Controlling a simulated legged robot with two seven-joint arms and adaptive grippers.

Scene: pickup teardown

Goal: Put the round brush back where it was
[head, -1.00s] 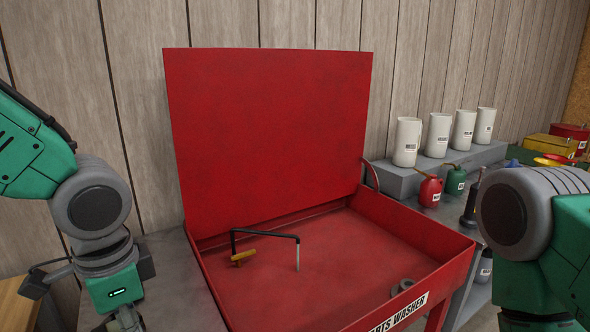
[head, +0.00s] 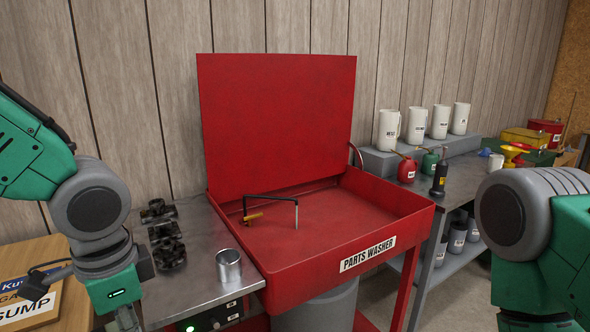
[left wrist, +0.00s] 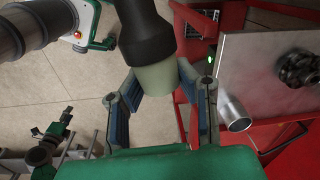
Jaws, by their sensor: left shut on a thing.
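In the left wrist view my left gripper (left wrist: 160,82) is shut on a thick round item, which looks like the round brush (left wrist: 150,40). It has a black body and a pale greenish end between the fingers. Its far side is hidden. In the head view the gripper and brush are below the picture; only my left wrist shows. The red parts washer (head: 320,275) stands open ahead, lid up, with a black spout (head: 270,197) and a tan-handled piece (head: 252,217) in its tub. My right arm shows at the right, but its gripper is out of view.
A steel bench (head: 205,290) left of the washer holds a metal cup (head: 229,266) and dark metal parts (head: 165,245). A wooden box (head: 25,255) is at far left. White jugs (head: 440,121) and oil cans (head: 407,170) stand on the right bench.

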